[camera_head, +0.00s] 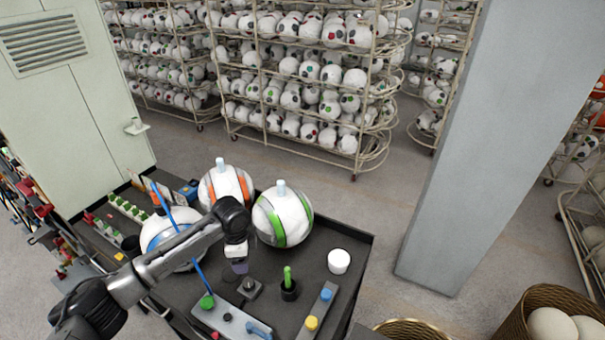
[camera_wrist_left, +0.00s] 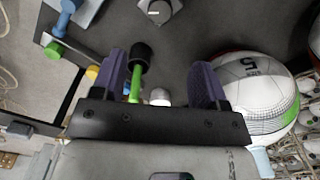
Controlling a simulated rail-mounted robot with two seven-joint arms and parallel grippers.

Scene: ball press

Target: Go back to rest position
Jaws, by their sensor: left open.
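My left gripper (camera_head: 238,266) hangs over the dark table, at the end of my arm that comes in from the left. In the left wrist view its two purple fingers (camera_wrist_left: 158,82) are apart, and nothing is seen gripped between them. A green-handled tool in a black holder (camera_head: 288,287) stands to the right of the gripper; it also shows between the fingers in the left wrist view (camera_wrist_left: 136,70). A small grey metal piece (camera_head: 250,289) lies just below the gripper in the head view. My right gripper is not in view.
Balls with blue (camera_head: 160,238), orange (camera_head: 212,190) and green (camera_head: 268,228) stripes stand on the table. Panels with coloured knobs (camera_head: 230,322) (camera_head: 318,313) are at the front. A grey pillar (camera_head: 490,140) stands beyond.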

